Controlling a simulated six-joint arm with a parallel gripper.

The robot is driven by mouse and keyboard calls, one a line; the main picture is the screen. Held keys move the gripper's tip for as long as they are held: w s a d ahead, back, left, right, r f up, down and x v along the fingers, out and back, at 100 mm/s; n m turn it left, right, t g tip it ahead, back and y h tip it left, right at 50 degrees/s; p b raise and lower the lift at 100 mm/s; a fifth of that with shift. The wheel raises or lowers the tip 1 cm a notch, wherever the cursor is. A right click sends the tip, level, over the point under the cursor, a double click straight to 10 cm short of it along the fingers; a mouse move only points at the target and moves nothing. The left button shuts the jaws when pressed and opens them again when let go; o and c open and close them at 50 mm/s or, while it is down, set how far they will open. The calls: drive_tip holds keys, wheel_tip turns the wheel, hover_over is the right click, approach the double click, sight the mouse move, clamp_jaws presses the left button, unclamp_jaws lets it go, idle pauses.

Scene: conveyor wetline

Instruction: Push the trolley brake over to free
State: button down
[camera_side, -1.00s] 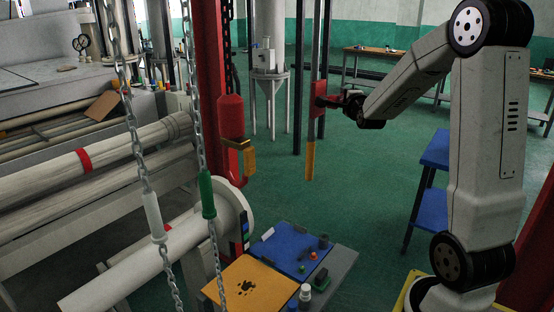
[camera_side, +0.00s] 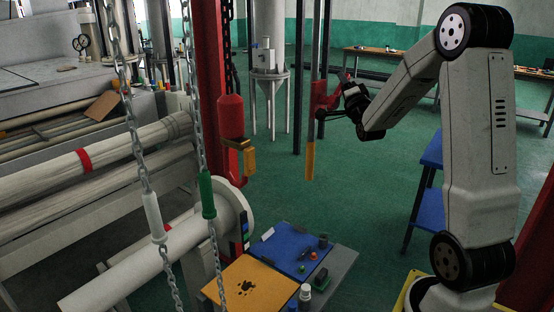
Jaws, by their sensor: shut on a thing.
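The trolley brake appears to be the red unit (camera_side: 321,97) on the dark upright post, with a yellow strip (camera_side: 310,160) hanging below it. My gripper (camera_side: 338,100) is at the red unit's right side, at the end of my outstretched arm. It is shut on what appears to be the brake's lever. The dark gripper parts and the lever overlap here and are small, so the exact grip and the lever's angle cannot be told.
A red hook block (camera_side: 231,116) hangs on a chain left of the post. Two chains with white (camera_side: 153,215) and green (camera_side: 207,195) sleeves hang nearer. A bench with a blue mat (camera_side: 283,240) and an orange panel (camera_side: 247,287) stands below.

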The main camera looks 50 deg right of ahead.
sight(336, 92)
drive_tip(key=n+t, duration=0.1)
drive_tip(key=n, duration=0.1)
drive_tip(key=a+r+n+t+y, duration=0.1)
drive_tip(key=n+t, duration=0.1)
drive_tip(key=shift+a, duration=0.1)
drive_tip(key=n+t+y, duration=0.1)
drive_tip(key=a+n+t+y, duration=0.1)
drive_tip(key=n, duration=0.1)
drive_tip(key=r+n+t+y, duration=0.1)
drive_tip(key=n, duration=0.1)
drive_tip(key=shift+a, duration=0.2)
drive_tip(key=n+t+y, duration=0.1)
drive_tip(key=n+y, duration=0.1)
drive_tip(key=a+n+y, duration=0.1)
drive_tip(key=n+y, duration=0.1)
drive_tip(key=n+t+y, duration=0.1)
drive_tip(key=n+y, duration=0.1)
drive_tip(key=n, duration=0.1)
drive_tip(key=shift+a+r+t, duration=0.3)
drive_tip(key=shift+a, duration=0.1)
drive_tip(key=shift+a+n+t+y, duration=0.15)
drive_tip(key=shift+a+n+y, duration=0.2)
drive_tip(key=shift+n+y, duration=0.8)
drive_tip(key=shift+a+n+t+y, duration=0.15)
drive_tip(key=shift+a+n+y, duration=0.15)
drive_tip(key=shift+n+y, duration=0.8)
drive_tip(key=shift+n, duration=0.25)
drive_tip(key=shift+c, duration=2.1)
unclamp_jaws()
drive_tip(key=shift+r, duration=0.1)
